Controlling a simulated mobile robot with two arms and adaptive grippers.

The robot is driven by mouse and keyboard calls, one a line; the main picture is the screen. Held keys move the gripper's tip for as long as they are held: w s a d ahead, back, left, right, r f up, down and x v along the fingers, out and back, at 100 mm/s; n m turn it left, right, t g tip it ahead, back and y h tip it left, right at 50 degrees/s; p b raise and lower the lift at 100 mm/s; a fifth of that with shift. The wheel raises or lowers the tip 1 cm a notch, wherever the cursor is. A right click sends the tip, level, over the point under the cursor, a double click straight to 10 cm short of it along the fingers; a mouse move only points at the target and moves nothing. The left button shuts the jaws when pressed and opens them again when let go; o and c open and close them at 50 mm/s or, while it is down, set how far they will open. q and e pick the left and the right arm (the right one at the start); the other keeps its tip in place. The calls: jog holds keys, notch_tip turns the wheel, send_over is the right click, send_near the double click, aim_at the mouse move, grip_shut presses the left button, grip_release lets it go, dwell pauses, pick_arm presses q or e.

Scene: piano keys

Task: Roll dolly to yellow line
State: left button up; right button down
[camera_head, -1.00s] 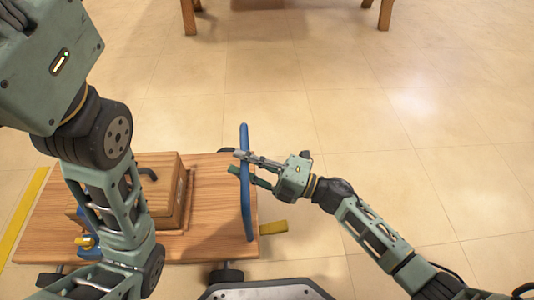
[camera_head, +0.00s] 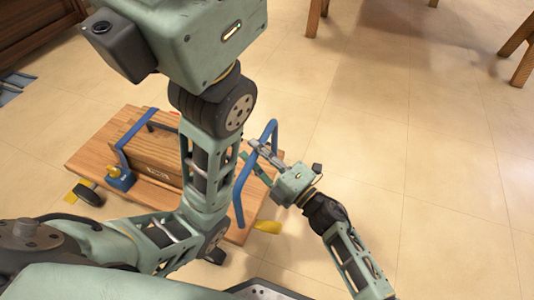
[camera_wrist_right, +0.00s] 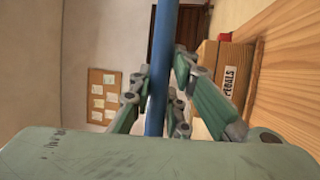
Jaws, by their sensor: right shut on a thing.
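The wooden dolly (camera_head: 92,155) stands on the tiled floor at lower left in the head view, with a blue push handle (camera_head: 240,200) at its right end. My right gripper (camera_head: 254,160) is shut on the handle's bar; in the right wrist view, its fingers lie on both sides of the blue bar (camera_wrist_right: 158,85).
A wooden box (camera_head: 155,155) lies on the dolly under a blue strap (camera_head: 122,157), labelled "PEDALS" in the wrist view (camera_wrist_right: 230,80). A yellow pedal (camera_head: 267,227) juts from the handle end. Wooden legs (camera_head: 316,15) stand at the top right. Floor behind the dolly is clear.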

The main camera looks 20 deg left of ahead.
jog(key=shift+s+a, duration=0.1)
jog(key=shift+a, duration=0.1)
jog(key=c, duration=2.1)
grip_release()
jog(key=o, duration=0.5)
jog(key=shift+a, duration=0.15)
jog(key=shift+c, duration=0.2)
jog(key=shift+d+f, duration=0.1)
jog(key=shift+d, duration=0.3)
jog(key=v, duration=1.1)
jog(key=shift+s, duration=0.15)
jog(key=shift+d, duration=0.1)
